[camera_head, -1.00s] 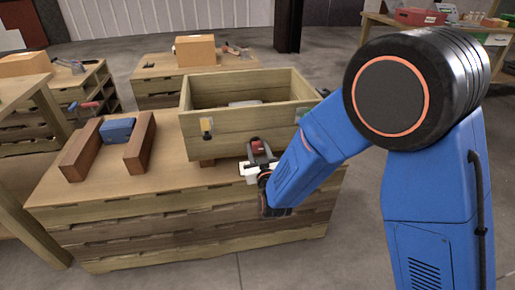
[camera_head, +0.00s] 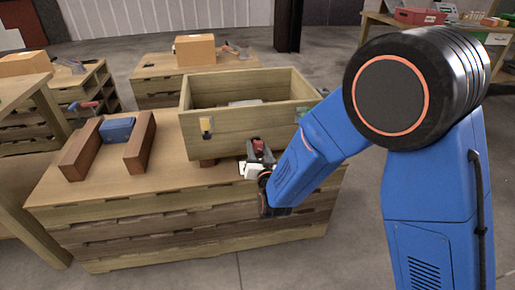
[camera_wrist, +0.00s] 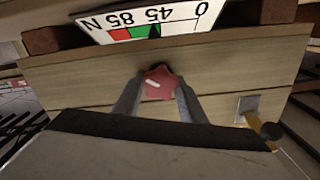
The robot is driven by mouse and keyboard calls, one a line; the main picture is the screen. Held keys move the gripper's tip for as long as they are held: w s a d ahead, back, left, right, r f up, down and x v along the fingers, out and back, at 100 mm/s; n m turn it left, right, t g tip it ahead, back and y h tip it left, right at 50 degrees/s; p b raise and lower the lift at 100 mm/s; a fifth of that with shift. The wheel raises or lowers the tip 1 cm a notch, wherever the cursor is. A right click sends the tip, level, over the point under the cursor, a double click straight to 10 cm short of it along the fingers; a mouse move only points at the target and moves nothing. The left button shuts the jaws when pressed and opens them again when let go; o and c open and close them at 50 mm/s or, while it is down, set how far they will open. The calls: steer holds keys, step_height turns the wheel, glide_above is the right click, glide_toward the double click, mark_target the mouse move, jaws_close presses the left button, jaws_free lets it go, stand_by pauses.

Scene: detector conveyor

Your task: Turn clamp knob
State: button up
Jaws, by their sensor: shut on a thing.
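The red star-shaped clamp knob (camera_wrist: 159,84) with a pale mark shows in the wrist view in front of a wooden crate wall. It also shows small and red in the head view (camera_head: 258,144). My gripper (camera_wrist: 160,80) is shut on the knob, one grey finger at each side. A white gauge (camera_wrist: 178,29) marked 0, 45, 85 and N lies at the top of the wrist view, upside down. Its black pointer stands by the edge of the green band near 45; a red band lies beyond the green. The wooden crate (camera_head: 240,133) stands on the bench.
The crate has a yellow-handled fitting (camera_head: 206,128) on its front wall. On the wooden bench (camera_head: 105,188), two brown blocks stand left of the crate with a blue block (camera_head: 117,130) between them. Bare bench top lies in front of these blocks. More benches stand behind.

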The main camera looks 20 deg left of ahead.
steer(key=shift+m, duration=0.5)
steer(key=o, duration=1.1)
steer(key=shift+c, duration=0.2)
